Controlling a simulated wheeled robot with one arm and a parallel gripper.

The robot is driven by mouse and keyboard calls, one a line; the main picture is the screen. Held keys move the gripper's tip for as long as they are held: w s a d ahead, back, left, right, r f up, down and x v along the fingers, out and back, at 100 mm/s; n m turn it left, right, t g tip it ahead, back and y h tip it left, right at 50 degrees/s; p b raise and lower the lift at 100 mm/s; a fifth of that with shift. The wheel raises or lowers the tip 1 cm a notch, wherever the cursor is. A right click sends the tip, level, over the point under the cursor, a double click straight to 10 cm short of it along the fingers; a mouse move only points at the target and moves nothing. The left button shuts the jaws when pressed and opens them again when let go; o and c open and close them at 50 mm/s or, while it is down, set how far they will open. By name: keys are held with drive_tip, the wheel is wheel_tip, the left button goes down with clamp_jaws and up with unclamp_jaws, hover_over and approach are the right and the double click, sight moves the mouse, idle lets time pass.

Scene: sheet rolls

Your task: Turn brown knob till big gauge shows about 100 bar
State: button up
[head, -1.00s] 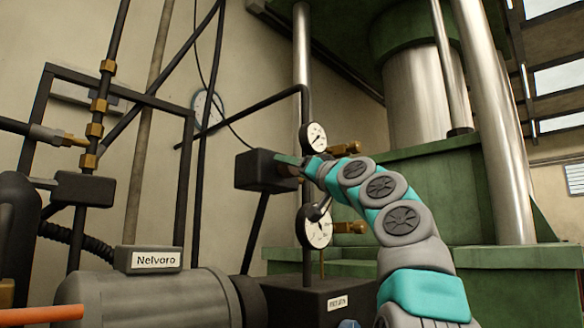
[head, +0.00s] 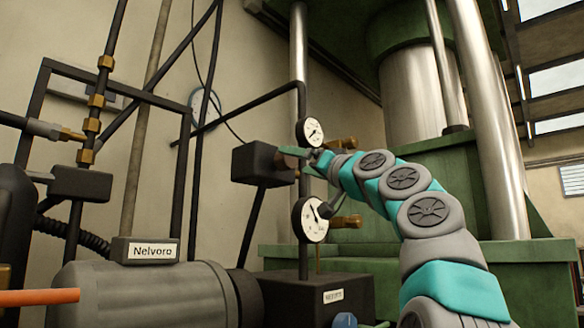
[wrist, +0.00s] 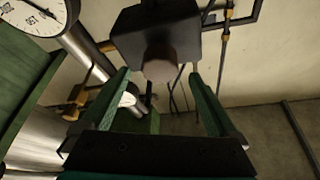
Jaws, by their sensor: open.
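The brown knob (wrist: 160,66) sticks out of a dark box (wrist: 155,30) in the wrist view. The same box (head: 258,164) shows in the head view, where the knob is not clear. My gripper (wrist: 158,74) is open, its two green fingers either side of the knob's line with clear space to each; no contact shows. In the head view my gripper (head: 293,152) is at the box's upper right. The larger lower gauge (head: 311,219) has a white face and dark needle; its numbers are too small to read. My arm's small stalk partly overlaps its right edge.
A smaller gauge (head: 309,131) stands above the big one. Brass fittings (head: 345,221) stick out at their right. Dark pipes (head: 186,180) run on the left, above a grey motor (head: 150,295) labelled Nelvoro. The green press (head: 420,190) stands behind my arm.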

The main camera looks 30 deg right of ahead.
drive_tip(key=shift+b+v, duration=0.4)
drive_tip(key=shift+v, duration=1.25)
